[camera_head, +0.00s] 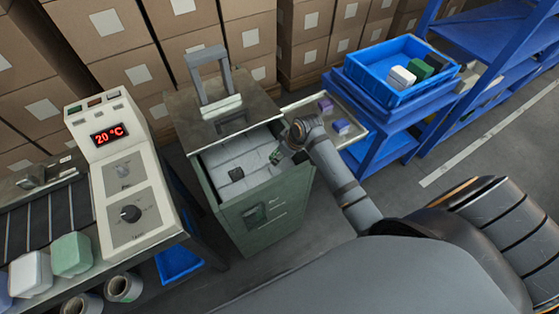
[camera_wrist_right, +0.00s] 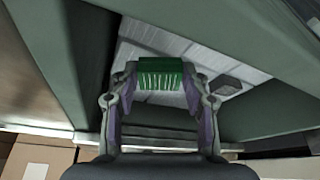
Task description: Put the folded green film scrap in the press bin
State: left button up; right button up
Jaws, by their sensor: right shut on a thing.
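The folded green film scrap (camera_wrist_right: 160,76) is pinched between the fingertips of my right gripper (camera_wrist_right: 160,90). In the head view the right gripper (camera_head: 286,151) reaches over the open mouth of the press bin, and a small bit of green (camera_head: 275,157) shows at its tip. The press bin (camera_head: 270,213) is a green metal box, open at the top on the near side. Pale grey wrapped material (camera_head: 233,165) lies inside it. In the wrist view the scrap is in front of this pale material, with the bin's green walls (camera_wrist_right: 70,60) around. I cannot tell whether it touches anything.
A flat lid with a grey upright frame (camera_head: 209,78) stands at the bin's back. A control panel (camera_head: 122,170) reading 20 °C is on the left, with white and green packs (camera_head: 71,254) nearby. A blue crate (camera_head: 372,76) and a tray with purple pieces (camera_head: 341,126) stand right.

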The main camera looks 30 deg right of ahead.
jog(key=shift+f, duration=1.75)
jog(key=o, duration=0.7)
jog(key=shift+f, duration=0.15)
jog(key=shift+o, duration=0.2)
jog(key=p+v, duration=0.1)
jog(key=v, duration=1.1)
jog(key=shift+r, duration=0.2)
